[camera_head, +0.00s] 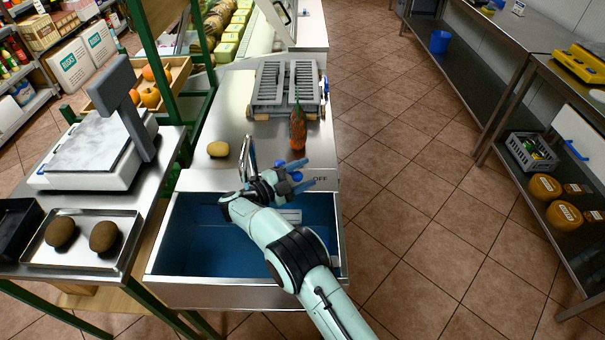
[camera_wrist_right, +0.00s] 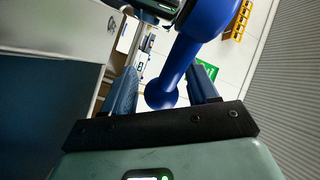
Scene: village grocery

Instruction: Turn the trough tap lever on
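The trough (camera_head: 170,245) has a steel rim and a blue inside. Its tap has a shiny metal spout (camera_head: 247,157) standing at the back edge. My right gripper (camera_head: 303,172) is over the trough's back rim, beside an "OFF" label. In the right wrist view the blue tap lever (camera_wrist_right: 200,35) has a round knob end that lies between the two blue fingers of this gripper (camera_wrist_right: 163,80). The fingers stand apart with gaps beside the knob, so the gripper looks open around it. In the head view the gripper partly hides the lever (camera_head: 296,176). My left gripper is not in view.
A scale (camera_head: 90,150) and a tray (camera_head: 75,262) with two brown items stand left. The tiled floor at right is clear.

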